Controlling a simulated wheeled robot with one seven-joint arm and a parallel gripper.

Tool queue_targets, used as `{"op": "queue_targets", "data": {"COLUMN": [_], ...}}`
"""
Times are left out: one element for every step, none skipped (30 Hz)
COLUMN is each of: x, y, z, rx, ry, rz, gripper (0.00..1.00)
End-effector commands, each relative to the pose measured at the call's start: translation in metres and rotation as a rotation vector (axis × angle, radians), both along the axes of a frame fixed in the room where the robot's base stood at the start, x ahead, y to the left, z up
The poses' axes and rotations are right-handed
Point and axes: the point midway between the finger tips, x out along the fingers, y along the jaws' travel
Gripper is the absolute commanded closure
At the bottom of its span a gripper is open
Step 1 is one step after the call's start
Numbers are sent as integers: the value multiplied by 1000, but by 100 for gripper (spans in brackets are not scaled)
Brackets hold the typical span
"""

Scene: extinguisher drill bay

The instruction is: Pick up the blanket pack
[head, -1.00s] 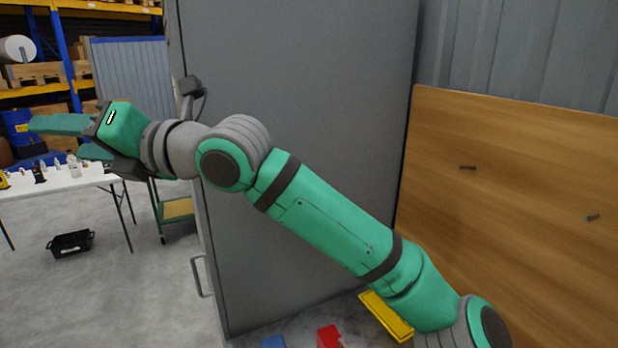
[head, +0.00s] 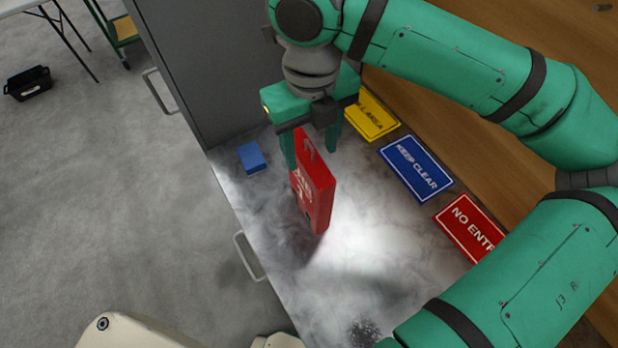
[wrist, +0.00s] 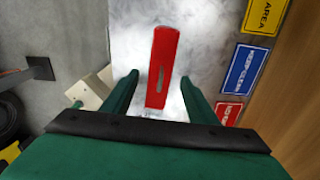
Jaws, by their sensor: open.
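The blanket pack appears to be the red upright box (head: 317,196) with white lettering and a grey handle-like strip on its top edge. It stands on the mottled grey worktop (head: 375,235). My gripper (head: 312,150) points down at the pack's upper far end, open, with one finger on either side in the head view. In the wrist view the pack (wrist: 163,60) lies narrow side up between the open fingers of my gripper (wrist: 159,80), with gaps on both sides. No contact is visible; the exact height of the fingertips against the pack is hard to tell.
A small blue box (head: 252,157) lies left of the pack. Yellow (head: 372,116), blue "KEEP CLEAR" (head: 415,168) and red "NO ENTRY" (head: 468,226) signs lie along the right by the wooden board. A tall grey cabinet (head: 210,65) stands behind.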

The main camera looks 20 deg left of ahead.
Motion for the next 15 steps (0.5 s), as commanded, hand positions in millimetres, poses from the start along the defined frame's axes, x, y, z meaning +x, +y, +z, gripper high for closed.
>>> {"op": "queue_targets", "data": {"x": [0, 0, 1, 1, 2, 2, 2, 3, 3, 3, 3, 3, 4, 5, 5], "y": [-2, -3, -4, -4, -5, -7, -7, -8, -8, -7, -6, -4, -3, -1, 1], "z": [-8, -13, -18, -22, -25, -28, -31, -32, -34, -35, -37, -40, -43, -47, -53], "rx": [1, 1, 1, 2, 1, 2, 2, 3, 3, 3, 4, 3, 1, 2, 1], "ry": [1, 1, 1, 1, 0, -1, -1, 0, 0, 0, -1, -1, -1, -1, 0], "rz": [-4, -6, -9, -12, -14, -17, -19, -20, -20, -19, -18, -15, -13, -11, -7], "gripper": [47, 47, 47, 47, 47, 47, 47, 47, 47, 47, 47, 47, 47, 47, 47]}}
